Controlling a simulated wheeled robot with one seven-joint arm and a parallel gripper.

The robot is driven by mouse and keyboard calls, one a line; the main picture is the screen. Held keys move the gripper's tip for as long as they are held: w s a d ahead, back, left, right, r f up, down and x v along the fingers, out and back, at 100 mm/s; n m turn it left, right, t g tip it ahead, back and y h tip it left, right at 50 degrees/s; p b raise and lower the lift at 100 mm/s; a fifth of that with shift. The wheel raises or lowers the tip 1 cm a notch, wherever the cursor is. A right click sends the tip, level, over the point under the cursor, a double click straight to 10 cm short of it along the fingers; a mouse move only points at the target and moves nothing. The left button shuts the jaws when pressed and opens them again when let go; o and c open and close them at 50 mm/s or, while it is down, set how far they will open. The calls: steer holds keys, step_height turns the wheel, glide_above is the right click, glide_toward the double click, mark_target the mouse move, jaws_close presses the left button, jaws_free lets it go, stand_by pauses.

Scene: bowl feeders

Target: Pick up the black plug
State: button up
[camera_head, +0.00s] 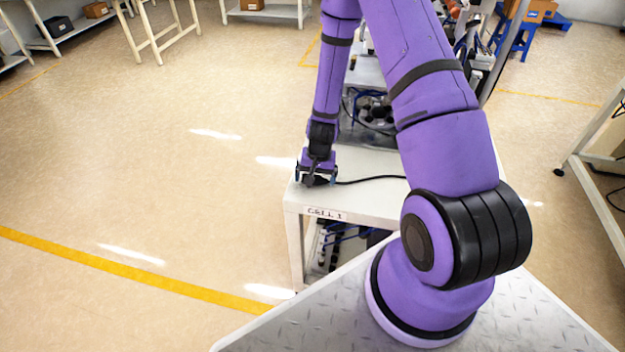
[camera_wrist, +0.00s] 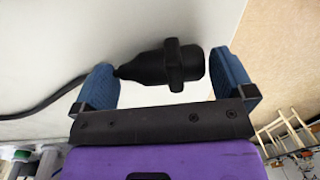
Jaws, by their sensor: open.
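The black plug (camera_wrist: 165,64) lies on the white table top (camera_wrist: 150,25) in the wrist view, with its cable running off to the left. My gripper (camera_wrist: 168,80) is open, with one blue-padded finger on each side of the plug. The right finger is close to the plug's wide end, and the left finger is close to the cable end. I cannot tell whether either finger touches it. In the head view, my gripper (camera_head: 318,178) is low at the table's left corner, and the plug is mostly hidden beneath it.
The black cable (camera_head: 372,179) runs right across the table (camera_head: 360,206), which is labelled CELL 1. Machinery with hoses (camera_head: 375,105) stands behind. Open floor (camera_head: 150,180) lies to the left of the table. Shelves stand at the back left.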

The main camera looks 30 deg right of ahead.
steer(key=shift+f, duration=0.2)
steer(key=c, duration=0.8)
steer(key=shift+r, duration=0.1)
steer(key=shift+w+r, duration=0.1)
steer(key=shift+r, duration=1)
steer(key=shift+d+r, duration=0.35)
steer(key=shift+r, duration=0.3)
steer(key=s+d, duration=0.1)
steer(key=d, duration=0.4)
steer(key=s+d+r, duration=0.1)
steer(key=d, duration=0.3)
steer(key=s+d, duration=0.2)
steer(key=d, duration=0.3)
steer(key=shift+s+d+r, duration=0.1)
steer(key=shift+d+r, duration=0.1)
steer(key=shift+d, duration=0.15)
